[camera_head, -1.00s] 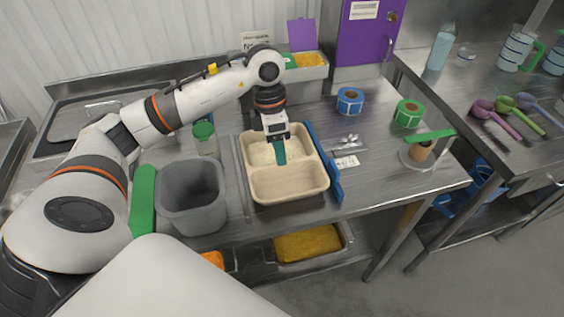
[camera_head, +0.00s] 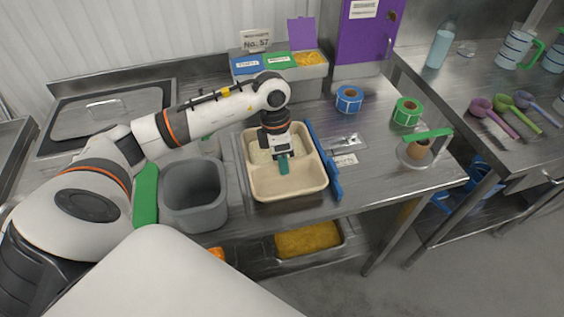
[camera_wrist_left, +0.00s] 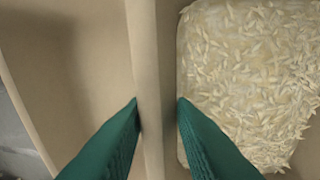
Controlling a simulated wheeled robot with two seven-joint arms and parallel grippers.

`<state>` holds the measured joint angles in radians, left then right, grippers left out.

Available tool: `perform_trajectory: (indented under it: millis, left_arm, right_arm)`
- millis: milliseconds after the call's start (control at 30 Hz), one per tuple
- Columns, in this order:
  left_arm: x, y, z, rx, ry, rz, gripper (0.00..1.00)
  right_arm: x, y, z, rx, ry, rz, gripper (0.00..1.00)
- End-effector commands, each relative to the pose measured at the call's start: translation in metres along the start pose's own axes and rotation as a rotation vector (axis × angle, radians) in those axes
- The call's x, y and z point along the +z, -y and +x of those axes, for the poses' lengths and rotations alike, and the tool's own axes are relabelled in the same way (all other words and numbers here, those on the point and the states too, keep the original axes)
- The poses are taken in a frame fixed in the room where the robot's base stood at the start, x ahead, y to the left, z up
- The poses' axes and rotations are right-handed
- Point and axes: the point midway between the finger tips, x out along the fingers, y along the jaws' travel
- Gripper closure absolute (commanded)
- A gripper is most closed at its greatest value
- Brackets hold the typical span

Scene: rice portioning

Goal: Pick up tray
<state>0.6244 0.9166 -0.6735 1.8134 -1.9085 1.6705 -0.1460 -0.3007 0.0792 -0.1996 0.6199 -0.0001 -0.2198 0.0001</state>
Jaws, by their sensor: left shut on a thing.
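The beige tray (camera_head: 290,188) stands on the steel table and has two compartments with a divider between them. White rice (camera_wrist_left: 250,75) lies in one compartment, the far one in the head view; the other compartment is empty. My left gripper (camera_head: 284,166) reaches down into the tray from above. Its teal fingers (camera_wrist_left: 158,105) are on either side of the divider (camera_wrist_left: 152,60) and shut on it. I cannot tell whether the tray is lifted off the table. My right gripper is not in view.
A grey bin (camera_head: 193,195) stands left of the tray, and a blue bar (camera_head: 323,160) lies along its right side. Topping containers (camera_head: 280,65) stand behind. The table's front edge is close to the tray.

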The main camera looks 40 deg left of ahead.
Motion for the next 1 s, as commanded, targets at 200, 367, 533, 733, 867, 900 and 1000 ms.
perform_trajectory:
  millis: [200, 367, 533, 733, 867, 900, 1000]
  left_arm:
    - [0.000, 0.000, -0.001, -0.001, -0.001, 0.000, 1.00]
    - [-0.001, 0.000, -0.005, -0.002, -0.003, 0.001, 1.00]
    - [-0.004, -0.003, -0.030, -0.005, -0.007, 0.002, 1.00]
    - [-0.008, -0.009, -0.070, -0.004, -0.006, 0.002, 1.00]
    - [-0.009, -0.012, -0.088, -0.002, -0.004, 0.001, 1.00]
    - [-0.010, -0.012, -0.091, -0.002, -0.003, 0.001, 1.00]
    - [-0.009, -0.013, -0.092, 0.000, -0.002, 0.001, 1.00]
  right_arm:
    - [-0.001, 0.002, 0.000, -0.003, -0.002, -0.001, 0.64]
    - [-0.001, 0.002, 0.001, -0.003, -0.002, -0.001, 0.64]
    - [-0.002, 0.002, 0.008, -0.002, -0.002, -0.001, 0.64]
    - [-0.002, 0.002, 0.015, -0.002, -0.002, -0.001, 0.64]
    - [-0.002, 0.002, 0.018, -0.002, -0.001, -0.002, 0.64]
    - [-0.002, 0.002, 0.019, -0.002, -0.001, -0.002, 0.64]
    - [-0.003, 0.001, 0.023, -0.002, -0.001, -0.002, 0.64]
